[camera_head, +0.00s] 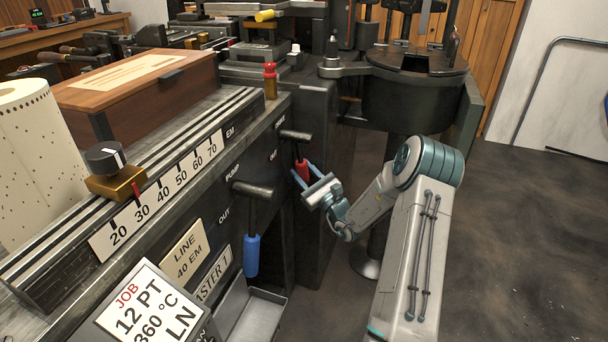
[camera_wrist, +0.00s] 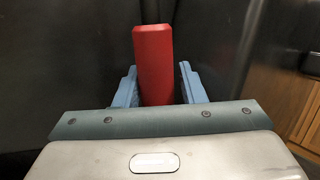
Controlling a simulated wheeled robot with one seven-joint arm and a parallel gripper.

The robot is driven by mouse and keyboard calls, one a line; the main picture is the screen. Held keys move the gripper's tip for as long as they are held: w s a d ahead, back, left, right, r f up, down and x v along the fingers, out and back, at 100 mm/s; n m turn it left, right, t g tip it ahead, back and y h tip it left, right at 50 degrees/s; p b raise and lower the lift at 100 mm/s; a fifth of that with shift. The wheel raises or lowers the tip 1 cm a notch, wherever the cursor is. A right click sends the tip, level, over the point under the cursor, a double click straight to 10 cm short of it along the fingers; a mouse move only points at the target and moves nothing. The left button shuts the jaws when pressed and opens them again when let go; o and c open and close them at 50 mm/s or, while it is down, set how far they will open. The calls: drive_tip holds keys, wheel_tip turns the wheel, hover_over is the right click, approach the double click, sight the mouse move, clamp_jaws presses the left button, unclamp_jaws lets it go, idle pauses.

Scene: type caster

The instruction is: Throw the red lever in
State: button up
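The red lever (camera_head: 301,166) has a red grip hanging down from a dark pivot (camera_head: 296,135) on the caster's dark front. In the wrist view the red grip (camera_wrist: 154,65) stands upright between my two blue fingers. My gripper (camera_head: 304,171) is at the lower part of the grip, with one finger on each side. In the wrist view my gripper (camera_wrist: 160,75) is open. A narrow gap shows between the grip and the right finger; the left finger is very close to it, and contact there is unclear.
A blue-gripped lever (camera_head: 251,255) hangs nearer on the same front, left of my arm. Below it is a grey metal tray (camera_head: 252,312). A round dark pot (camera_head: 415,95) stands behind my arm. The floor (camera_head: 510,230) at right is open.

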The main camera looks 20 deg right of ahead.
drive_tip(key=p+v, duration=0.2)
drive_tip(key=v, duration=1.1)
drive_tip(key=shift+s+f, duration=0.2)
drive_tip(key=shift+s, duration=0.15)
drive_tip(key=shift+d, duration=0.1)
